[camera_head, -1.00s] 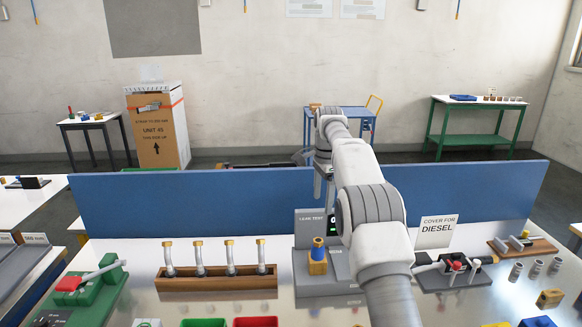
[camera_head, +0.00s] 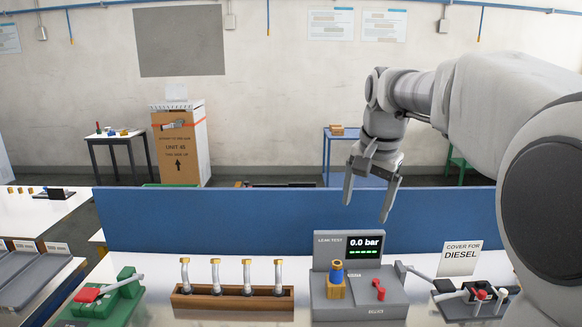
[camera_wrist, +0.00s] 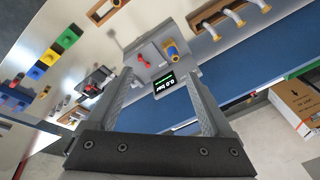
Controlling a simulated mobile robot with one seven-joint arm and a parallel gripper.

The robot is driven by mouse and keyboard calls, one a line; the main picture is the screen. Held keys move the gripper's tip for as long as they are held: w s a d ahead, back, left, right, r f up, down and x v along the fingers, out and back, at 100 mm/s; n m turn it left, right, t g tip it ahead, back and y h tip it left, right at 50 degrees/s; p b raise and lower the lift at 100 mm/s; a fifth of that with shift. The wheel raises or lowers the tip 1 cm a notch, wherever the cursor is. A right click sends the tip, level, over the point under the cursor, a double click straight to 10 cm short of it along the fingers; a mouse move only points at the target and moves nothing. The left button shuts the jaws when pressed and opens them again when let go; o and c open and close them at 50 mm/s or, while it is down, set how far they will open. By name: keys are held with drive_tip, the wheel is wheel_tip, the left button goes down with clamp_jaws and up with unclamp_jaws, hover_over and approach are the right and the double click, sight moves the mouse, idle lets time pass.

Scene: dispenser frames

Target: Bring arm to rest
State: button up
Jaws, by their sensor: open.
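My gripper (camera_head: 368,200) is open and empty, raised above the bench in front of the blue back panel in the head view. Its fingers point down, and both fingers also show in the wrist view (camera_wrist: 165,95), with nothing between them. My arm fills the right side of the head view and bends at the elbow. Below the gripper stands the grey leak test unit (camera_head: 362,292), its screen reading 0.0 bar. A brass and blue fitting (camera_head: 336,281) stands upright on the unit, and it also shows in the wrist view (camera_wrist: 171,49). The gripper touches none of these.
A wooden rack (camera_head: 232,302) holds several tubes upright. A green clamp device (camera_head: 108,300) stands at the left. A sign reading "COVER FOR DIESEL" (camera_head: 460,258) stands behind a dark fixture (camera_head: 475,303) at the right. The blue panel (camera_head: 200,222) edges the bench.

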drive_tip(key=s+f+n+t, duration=0.1)
drive_tip(key=s+f+n, duration=0.2)
drive_tip(key=s, duration=0.9)
drive_tip(key=s+f+n+t, duration=0.1)
drive_tip(key=s+f+n, duration=0.3)
drive_tip(key=s, duration=0.9)
wheel_tip(320, 180, down, 2)
drive_tip(key=shift+s+a+f+n+b, duration=0.15)
drive_tip(key=shift+s+a+n+b, duration=0.05)
drive_tip(key=shift+s+n+b, duration=0.15)
drive_tip(key=shift+w, duration=0.1)
